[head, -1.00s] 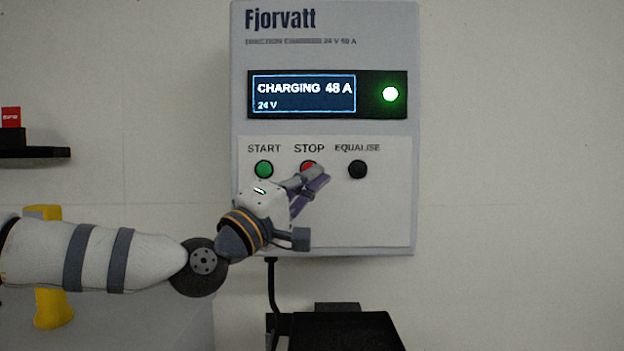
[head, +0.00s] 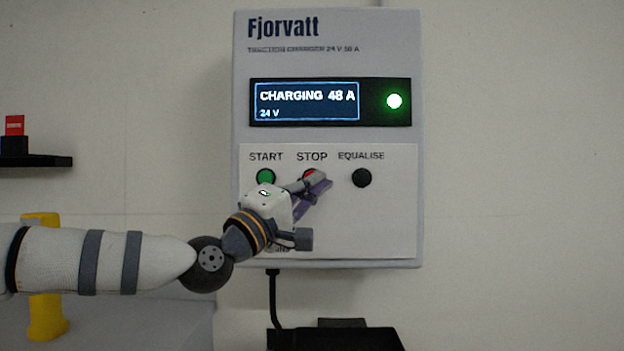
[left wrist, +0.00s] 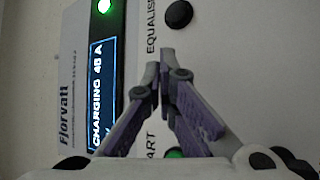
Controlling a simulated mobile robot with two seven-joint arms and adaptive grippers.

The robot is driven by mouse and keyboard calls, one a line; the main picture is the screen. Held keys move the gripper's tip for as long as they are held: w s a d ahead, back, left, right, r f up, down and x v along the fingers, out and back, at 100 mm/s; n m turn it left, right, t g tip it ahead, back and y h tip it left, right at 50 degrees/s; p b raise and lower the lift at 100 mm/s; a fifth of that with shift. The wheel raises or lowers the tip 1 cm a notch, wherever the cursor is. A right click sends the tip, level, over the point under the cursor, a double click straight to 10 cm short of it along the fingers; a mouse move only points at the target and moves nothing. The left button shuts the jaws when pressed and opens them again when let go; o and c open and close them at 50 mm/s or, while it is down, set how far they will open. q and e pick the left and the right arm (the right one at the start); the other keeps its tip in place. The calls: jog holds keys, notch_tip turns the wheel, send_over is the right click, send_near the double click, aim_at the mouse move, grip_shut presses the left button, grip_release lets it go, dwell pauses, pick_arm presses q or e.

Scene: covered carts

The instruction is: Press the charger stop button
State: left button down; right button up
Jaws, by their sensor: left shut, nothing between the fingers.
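The charger (head: 405,220) is a grey wall box with a START, STOP and EQUALISE row. The red stop button (head: 310,173) shows only in part in the head view, behind my fingertips. My left gripper (head: 319,181) is shut and empty, its fingertips over the stop button's lower right; I cannot tell whether they touch it. In the left wrist view, the closed fingertips (left wrist: 166,58) point at the panel between EQUALISE and START, and the stop button is hidden. The display (head: 307,101) reads CHARGING 48 A, 24 V, beside a lit green lamp (head: 394,101). My right gripper is not in view.
The green start button (head: 265,177) is left of the stop button; the black equalise button (head: 361,178) is right of it. A black cable (head: 272,298) hangs below the box toward a dark object (head: 335,338). A dark shelf (head: 40,160) is at far left. The wall at right is bare.

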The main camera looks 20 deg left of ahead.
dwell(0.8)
pick_arm(q)
jog(key=shift+w+a, duration=0.1)
jog(key=shift+w, duration=0.35)
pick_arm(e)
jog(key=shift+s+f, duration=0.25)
